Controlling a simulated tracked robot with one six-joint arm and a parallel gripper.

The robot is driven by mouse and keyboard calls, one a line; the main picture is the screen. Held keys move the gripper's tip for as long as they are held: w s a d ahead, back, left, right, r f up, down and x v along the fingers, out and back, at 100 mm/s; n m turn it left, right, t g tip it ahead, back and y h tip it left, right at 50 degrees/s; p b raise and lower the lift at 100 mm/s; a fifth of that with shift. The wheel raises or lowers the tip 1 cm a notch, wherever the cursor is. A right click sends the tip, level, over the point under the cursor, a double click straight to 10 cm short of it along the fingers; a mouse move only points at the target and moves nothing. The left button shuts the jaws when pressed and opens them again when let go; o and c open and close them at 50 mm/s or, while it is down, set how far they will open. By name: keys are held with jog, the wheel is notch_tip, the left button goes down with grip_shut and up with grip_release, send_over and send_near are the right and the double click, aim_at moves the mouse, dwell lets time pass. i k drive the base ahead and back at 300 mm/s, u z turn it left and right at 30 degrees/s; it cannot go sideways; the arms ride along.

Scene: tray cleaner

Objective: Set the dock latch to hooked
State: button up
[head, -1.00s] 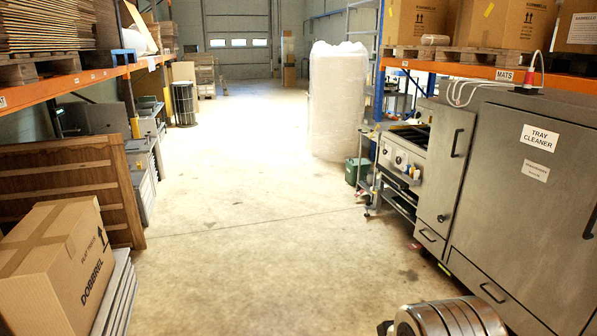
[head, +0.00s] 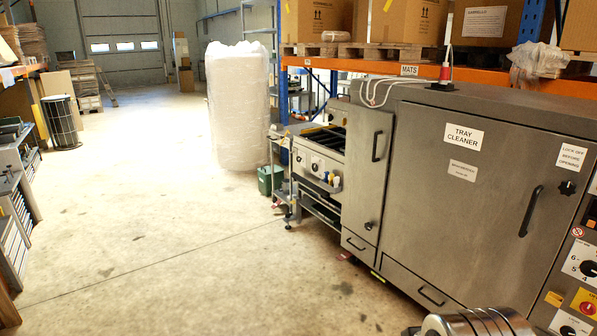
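The grey metal tray cleaner (head: 420,190) fills the right side of the head view, with its large door and narrower left door shut. At its left end is a lower section with a control front (head: 318,165) and a metal frame (head: 290,205) reaching down to the floor. I cannot make out which part there is the dock latch, or how it is set. A ribbed metal part of my own arm (head: 480,323) shows at the bottom right edge. My gripper's fingers are not in view.
The concrete floor (head: 160,240) ahead and left is wide and clear. A wrapped white stack (head: 238,105) and a green bin (head: 268,180) stand beyond the cleaner. Drawer units (head: 15,205) line the left edge. Orange shelving (head: 385,66) holds boxes above the cleaner.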

aim_at(282, 137)
jog(key=z, duration=0.5)
jog(key=i, duration=2.85)
jog(key=u, duration=0.75)
jog(key=i, duration=1.15)
jog(key=u, duration=0.9)
